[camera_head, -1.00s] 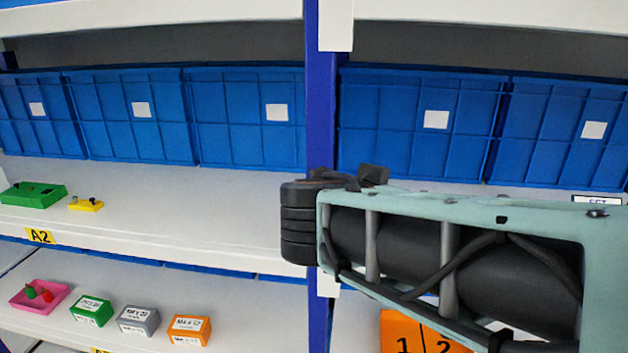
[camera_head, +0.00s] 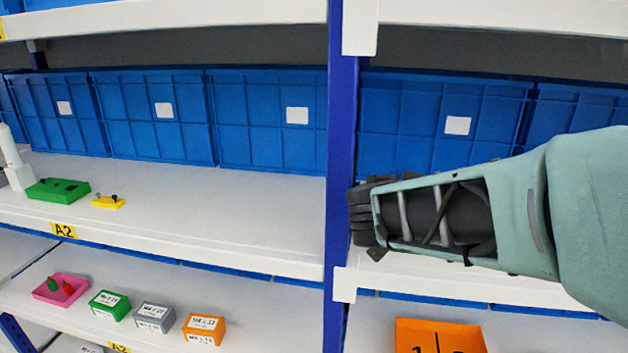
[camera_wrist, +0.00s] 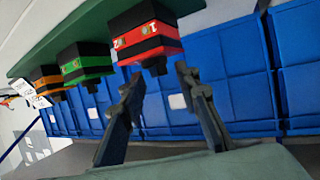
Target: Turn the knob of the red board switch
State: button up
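In the wrist view a red-and-black switch (camera_wrist: 147,38) hangs from a dark green board (camera_wrist: 75,35) at the top of the tilted picture. Its small black knob (camera_wrist: 155,66) points down. My gripper (camera_wrist: 158,76) is open and empty, with its two dark fingers spread. In this view the knob appears between the fingertips; I cannot tell the depth gap, and see no clear contact. In the head view the black end of my arm is beside the blue post, with the fingertips not clear. I do not see the red switch there.
A green switch (camera_wrist: 85,62) and an orange switch (camera_wrist: 47,80) hang beside the red one. Blue bins (camera_head: 270,120) line the shelf behind. A blue post (camera_head: 342,120) stands close to my arm. A green board (camera_head: 58,190) and small boxes lie on shelves at left.

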grip_shut()
jog(key=shift+s+a+b, duration=0.1)
jog(key=shift+b, duration=0.3)
